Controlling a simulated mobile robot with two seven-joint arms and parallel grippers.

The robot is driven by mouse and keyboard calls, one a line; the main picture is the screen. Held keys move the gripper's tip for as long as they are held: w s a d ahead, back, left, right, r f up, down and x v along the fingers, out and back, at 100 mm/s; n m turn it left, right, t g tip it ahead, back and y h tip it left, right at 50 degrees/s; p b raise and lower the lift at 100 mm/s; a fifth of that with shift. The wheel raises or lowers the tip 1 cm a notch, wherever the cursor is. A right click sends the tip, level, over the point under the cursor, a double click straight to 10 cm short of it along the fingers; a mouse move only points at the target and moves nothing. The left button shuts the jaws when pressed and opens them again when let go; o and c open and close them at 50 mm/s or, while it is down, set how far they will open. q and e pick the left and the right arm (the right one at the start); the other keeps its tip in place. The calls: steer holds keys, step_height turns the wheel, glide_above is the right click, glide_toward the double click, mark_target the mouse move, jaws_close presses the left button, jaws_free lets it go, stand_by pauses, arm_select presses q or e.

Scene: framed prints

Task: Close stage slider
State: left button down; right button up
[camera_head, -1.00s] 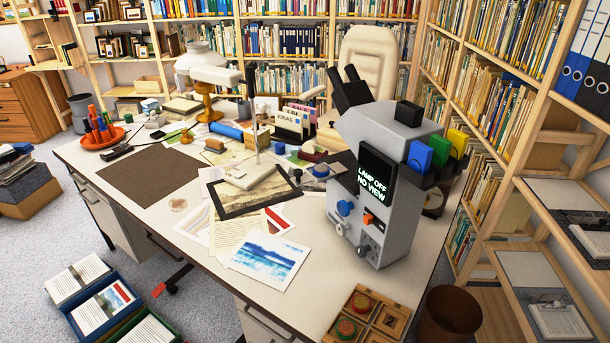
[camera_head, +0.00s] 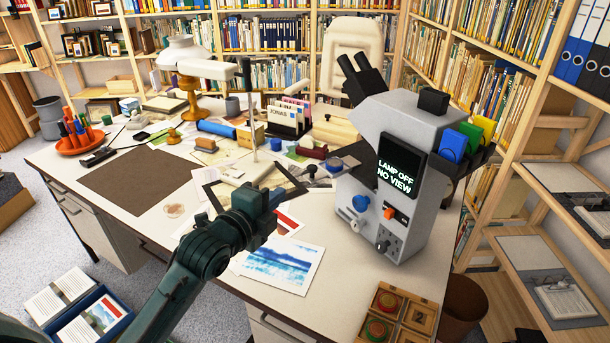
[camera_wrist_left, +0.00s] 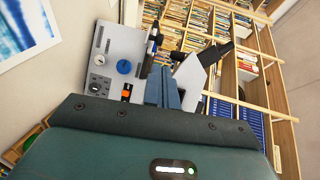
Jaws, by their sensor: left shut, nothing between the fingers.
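A grey microscope (camera_head: 413,125) stands upright at the right end of the desk. Its screen (camera_head: 398,168) reads "LAMP OFF NO VIEW". A blue knob (camera_head: 360,203) and an orange switch (camera_head: 390,213) are on its lower side; they also show in the left wrist view as a blue knob (camera_wrist_left: 123,67) and an orange switch (camera_wrist_left: 126,92). I cannot tell which part is the stage slider. My left gripper (camera_head: 277,196) is over the prints, left of the microscope and apart from it. Its fingers (camera_wrist_left: 162,88) are shut and empty. My right gripper is out of view.
A blue landscape print (camera_head: 279,263) and other papers lie below the left arm. A white lamp (camera_head: 195,62) stands behind. A wooden tray (camera_head: 401,307) sits at the desk's front right corner. A brown mat (camera_head: 134,180) lies at left.

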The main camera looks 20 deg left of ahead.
arm_select(q)
glide_toward(341, 164)
steer(key=a, duration=0.3)
steer(key=w+a+f, duration=0.1)
steer(key=a, duration=0.1)
steer(key=shift+w+p, duration=0.1)
steer(key=shift+p, duration=0.2)
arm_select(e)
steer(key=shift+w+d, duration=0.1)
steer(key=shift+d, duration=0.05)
arm_select(q)
steer(key=shift+d, duration=0.1)
steer(key=w+d+b, duration=0.1)
steer(key=w+d, duration=0.1)
steer(key=w+d+b, duration=0.1)
steer(key=w+d, duration=0.1)
steer(key=w, duration=0.1)
steer(key=shift+w+d, duration=0.2)
steer(key=shift+w, duration=0.1)
steer(key=w+d, duration=0.2)
steer(key=w, duration=0.1)
steer(key=shift+d+r, duration=0.1)
steer(key=shift+d, duration=0.15)
steer(key=shift+r, duration=0.2)
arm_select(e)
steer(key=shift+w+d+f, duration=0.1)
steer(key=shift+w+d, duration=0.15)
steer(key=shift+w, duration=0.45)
